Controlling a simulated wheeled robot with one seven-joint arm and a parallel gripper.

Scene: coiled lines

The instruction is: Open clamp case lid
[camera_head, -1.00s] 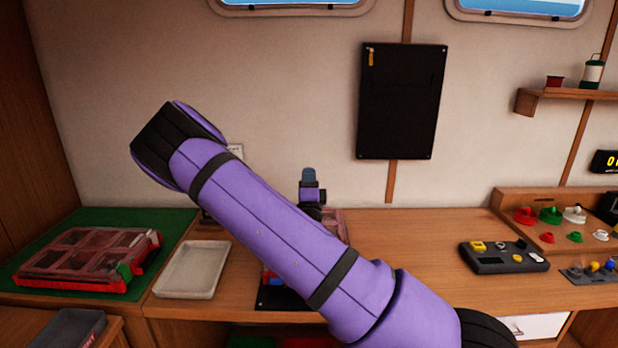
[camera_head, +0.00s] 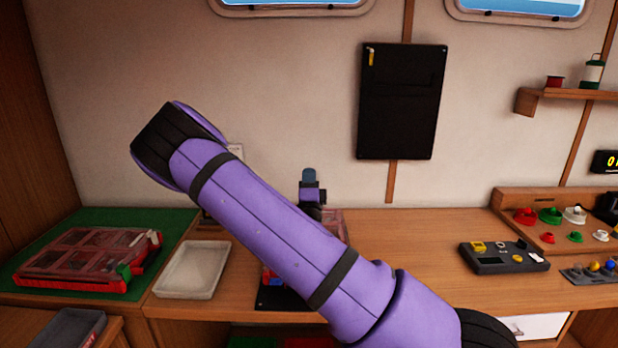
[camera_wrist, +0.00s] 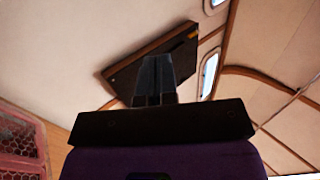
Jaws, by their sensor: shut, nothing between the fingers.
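A red-framed case with a clear, several-paned lid (camera_head: 85,250) lies on a green mat at the left in the head view; its lid looks shut. A second case with a pinkish see-through panel (camera_head: 333,224) is mostly hidden behind my arm; the panel looks raised. A pink frame with honeycomb mesh (camera_wrist: 20,135) shows at the lower left in the wrist view. I cannot tell which case is the clamp case. My gripper (camera_head: 309,174) points up beside the pinkish panel. In the wrist view its fingers (camera_wrist: 156,62) are together and empty.
A pale empty tray (camera_head: 193,270) stands between the green mat (camera_head: 172,226) and the middle case. A black control box (camera_head: 503,258) and several colored knobs are at the right. A black board (camera_head: 402,100) hangs on the wall.

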